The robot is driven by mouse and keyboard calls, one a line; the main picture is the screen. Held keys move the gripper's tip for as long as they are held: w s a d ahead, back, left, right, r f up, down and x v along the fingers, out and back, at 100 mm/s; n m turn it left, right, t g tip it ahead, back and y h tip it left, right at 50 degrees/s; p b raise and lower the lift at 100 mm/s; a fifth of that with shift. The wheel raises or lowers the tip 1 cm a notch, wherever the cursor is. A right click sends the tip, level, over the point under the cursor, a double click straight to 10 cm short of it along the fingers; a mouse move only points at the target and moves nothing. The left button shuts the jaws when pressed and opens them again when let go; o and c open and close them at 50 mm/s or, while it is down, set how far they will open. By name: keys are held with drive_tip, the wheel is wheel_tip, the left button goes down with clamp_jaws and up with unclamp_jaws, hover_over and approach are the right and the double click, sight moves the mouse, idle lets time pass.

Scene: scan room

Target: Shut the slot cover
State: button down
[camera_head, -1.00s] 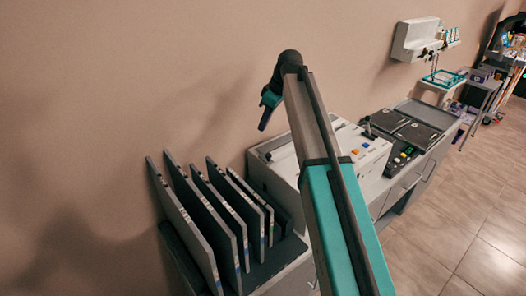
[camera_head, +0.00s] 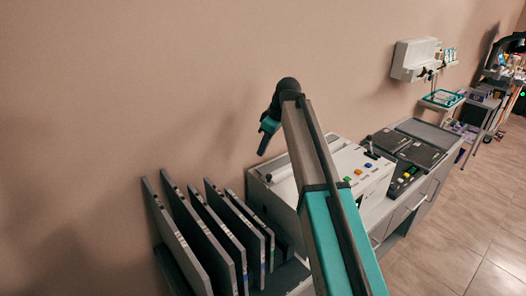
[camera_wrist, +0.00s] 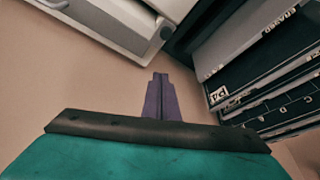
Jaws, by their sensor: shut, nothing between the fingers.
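A white machine (camera_head: 345,160) with coloured buttons stands on the counter against the wall. Its left part is partly hidden behind my arm, and I cannot clearly make out the slot cover or how far open it is. In the wrist view the pale machine (camera_wrist: 118,22) fills the top left, with a handle-like bar at its edge. My gripper (camera_head: 262,150) is shut and empty, hanging in the air near the wall, above the machine's left end in the picture. Its closed fingers (camera_wrist: 161,98) point toward the gap between the machine and the upright plates.
Several upright dark plates (camera_head: 205,225) stand in a rack left of the machine. Dark panels (camera_head: 415,148) and a small button box (camera_head: 404,177) lie to its right. A wall unit (camera_head: 415,60) hangs farther back. The tiled floor (camera_head: 465,225) at right is clear.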

drive_tip(key=p, duration=0.3)
hover_over(265, 180)
drive_tip(key=w+a, duration=0.2)
drive_tip(key=a, duration=0.2)
wheel_tip(265, 180, down, 8)
drive_tip(key=d, duration=0.1)
drive_tip(key=s+d+p, duration=0.1)
drive_tip(key=d, duration=0.1)
drive_tip(key=shift+s+f, duration=0.3)
drive_tip(key=shift+s+d+f+p, duration=0.2)
drive_tip(key=shift+d+p, duration=0.2)
drive_tip(key=shift+d, duration=0.1)
drive_tip(key=s+d, duration=0.1)
drive_tip(key=s, duration=0.1)
drive_tip(key=s+d+b, duration=0.1)
drive_tip(key=s+d, duration=0.2)
drive_tip(key=s, duration=0.1)
drive_tip(key=shift+d+b, duration=0.15)
drive_tip(key=shift+b, duration=0.15)
drive_tip(key=shift+s+d+f, duration=0.1)
drive_tip(key=shift+s+d, duration=0.05)
